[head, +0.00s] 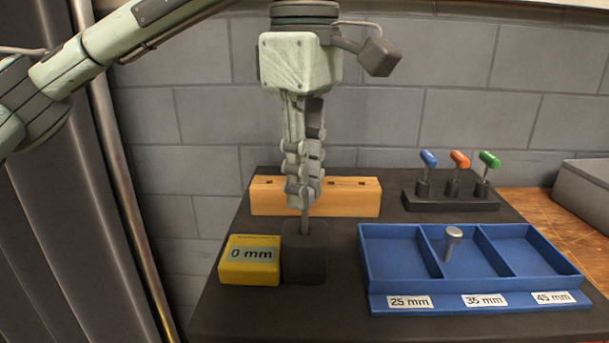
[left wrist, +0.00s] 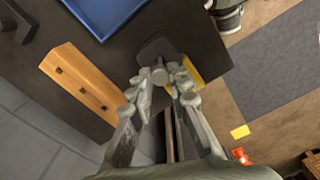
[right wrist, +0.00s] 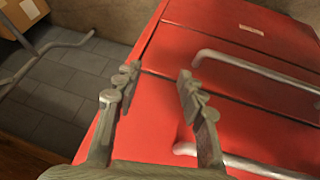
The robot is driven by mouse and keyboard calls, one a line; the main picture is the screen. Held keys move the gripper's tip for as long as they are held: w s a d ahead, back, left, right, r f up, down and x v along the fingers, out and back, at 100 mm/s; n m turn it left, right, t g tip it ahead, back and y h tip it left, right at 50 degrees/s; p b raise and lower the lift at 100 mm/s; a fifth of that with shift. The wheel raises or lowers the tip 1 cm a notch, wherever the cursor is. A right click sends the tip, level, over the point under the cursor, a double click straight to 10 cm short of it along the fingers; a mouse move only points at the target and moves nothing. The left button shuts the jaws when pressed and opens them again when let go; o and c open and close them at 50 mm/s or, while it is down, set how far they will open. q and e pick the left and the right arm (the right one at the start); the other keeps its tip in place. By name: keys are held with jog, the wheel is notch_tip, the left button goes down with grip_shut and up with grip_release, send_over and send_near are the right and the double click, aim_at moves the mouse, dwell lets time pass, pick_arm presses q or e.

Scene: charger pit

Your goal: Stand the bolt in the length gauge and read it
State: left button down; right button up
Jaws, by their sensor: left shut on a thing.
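My left gripper (head: 303,196) is shut on a grey bolt (head: 305,218), straight above the dark gauge block (head: 304,262). The bolt is upright, its shank reaching down to the top of the block; I cannot tell how far it goes in. In the left wrist view the bolt's round head (left wrist: 158,75) shows between the fingertips. The yellow readout (head: 249,273) beside the block shows 0 mm. Another bolt (head: 453,236) is in the middle compartment of the blue tray (head: 470,302), labelled 35 mm. My right gripper (right wrist: 160,85) is open and empty.
A wooden block (head: 340,203) with slots stands behind the gauge. A dark rack (head: 450,202) with blue, orange and green handles stands behind the tray. In the right wrist view a red cabinet (right wrist: 250,105) with grey bar handles lies below the right gripper.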

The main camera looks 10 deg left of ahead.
pick_arm(q)
jog(key=shift+f+b, duration=1.4)
jog(key=shift+f, duration=0.55)
dwell(0.4)
jog(key=c, duration=1.4)
grip_release()
jog(key=shift+o, duration=0.2)
jog(key=shift+r, duration=0.1)
notch_tip(320, 180, up, 12)
jog(key=shift+f, duration=0.1)
